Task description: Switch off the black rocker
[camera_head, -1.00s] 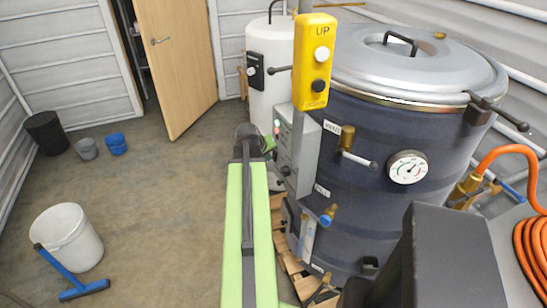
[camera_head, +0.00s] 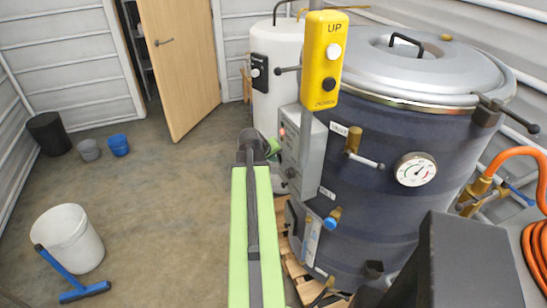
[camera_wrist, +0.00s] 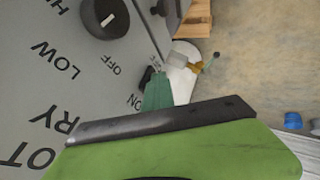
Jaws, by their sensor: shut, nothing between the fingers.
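The grey control box (camera_head: 303,150) is fixed to the left side of the dark blue hopper, with a small red light on it. In the wrist view its labelled face (camera_wrist: 60,75) fills the left side. A small black rocker (camera_wrist: 146,76) shows between the OFF and ON labels, partly hidden by my gripper. My gripper (camera_wrist: 158,88) is shut and empty, its dark green tip close beside the rocker. I cannot tell whether they touch or which way the rocker is tilted. In the head view my gripper (camera_head: 272,147) is mostly hidden at the arm's end, beside the box.
A black knob (camera_wrist: 105,16) sits on the same face. A yellow UP pendant (camera_head: 325,60) hangs in front of the hopper (camera_head: 385,215). Valves and a gauge (camera_head: 416,169) stick out. A white bucket (camera_head: 68,240) and blue squeegee (camera_head: 75,280) are left; floor between is clear.

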